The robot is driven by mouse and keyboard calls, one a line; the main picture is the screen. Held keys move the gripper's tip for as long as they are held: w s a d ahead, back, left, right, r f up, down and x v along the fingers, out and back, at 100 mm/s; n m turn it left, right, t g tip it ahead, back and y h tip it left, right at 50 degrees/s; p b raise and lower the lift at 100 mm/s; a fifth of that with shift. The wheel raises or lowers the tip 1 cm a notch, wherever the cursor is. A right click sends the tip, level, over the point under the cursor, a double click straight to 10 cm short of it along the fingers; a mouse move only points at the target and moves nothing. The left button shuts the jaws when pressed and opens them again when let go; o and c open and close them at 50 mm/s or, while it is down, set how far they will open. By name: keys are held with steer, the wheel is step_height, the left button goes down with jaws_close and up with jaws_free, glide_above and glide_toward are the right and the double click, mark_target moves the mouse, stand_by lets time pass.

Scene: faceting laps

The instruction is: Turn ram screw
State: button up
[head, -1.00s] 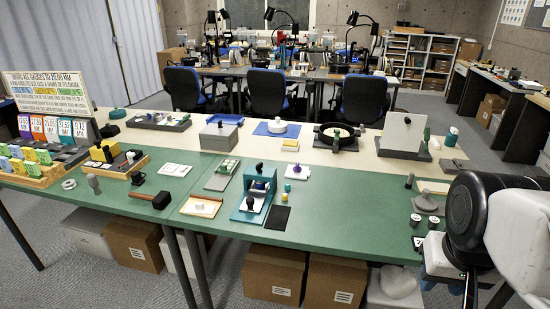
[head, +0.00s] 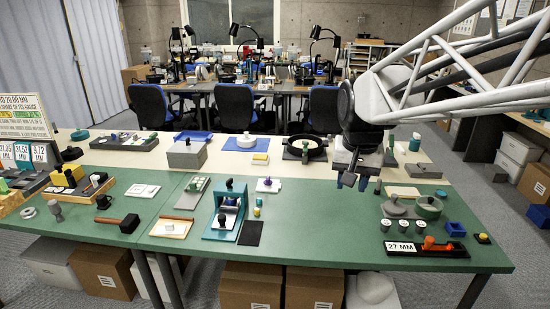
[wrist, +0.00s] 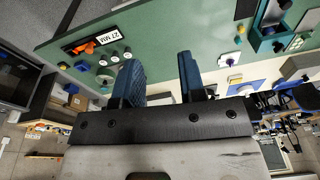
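A teal press frame (head: 228,212) stands on the green table left of centre, with a dark knob (head: 229,184) on top that looks like its screw head. I cannot make out a thread. The press also shows at the upper right edge of the wrist view (wrist: 266,42). My gripper (head: 353,181) hangs above the table to the right of the press, well apart from it, fingers pointing down. In the wrist view, my gripper (wrist: 160,68) has its two blue fingers apart with nothing between them.
A 27 MM stand with an orange part (head: 429,244), a grey-green round pot (head: 428,207) and small blue blocks (head: 455,229) sit at the right. A black mat (head: 250,233) lies beside the press. A hammer (head: 129,222) lies left. The green table between mat and stand is clear.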

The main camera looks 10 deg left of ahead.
steer(key=w+a, duration=0.8)
steer(key=w, duration=0.4)
steer(key=m+g, duration=0.2)
steer(key=m, duration=0.1)
glide_above(229, 180)
step_height(229, 180, down, 17)
steer(key=shift+f, duration=0.2)
steer(key=shift+f, duration=0.1)
steer(key=shift+f, duration=3.8)
